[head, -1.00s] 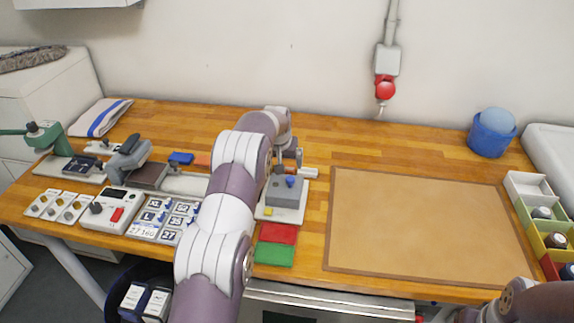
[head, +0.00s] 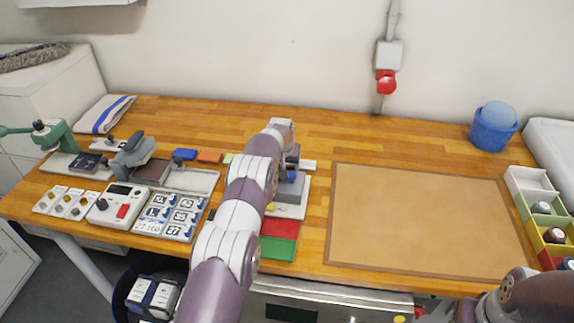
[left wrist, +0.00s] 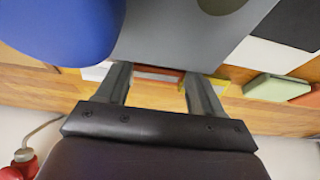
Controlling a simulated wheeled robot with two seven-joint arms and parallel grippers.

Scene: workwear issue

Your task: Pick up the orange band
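An orange band (head: 210,157) lies flat on the wooden table, just right of a blue piece (head: 185,154). An orange piece, likely the same band, shows at the right edge of the left wrist view (left wrist: 306,97), beside a pale green piece (left wrist: 274,88). My left gripper (head: 293,160) is right of the band in the head view, partly hidden behind its arm, near a grey block device (head: 290,190). In the left wrist view my left gripper (left wrist: 160,82) has its fingers apart; a reddish strip with pale edges shows beyond the gap. My right gripper is out of view.
Red (head: 279,228) and green (head: 277,248) pads lie in front of the grey device. A brown mat (head: 425,220) covers the right of the table and is empty.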

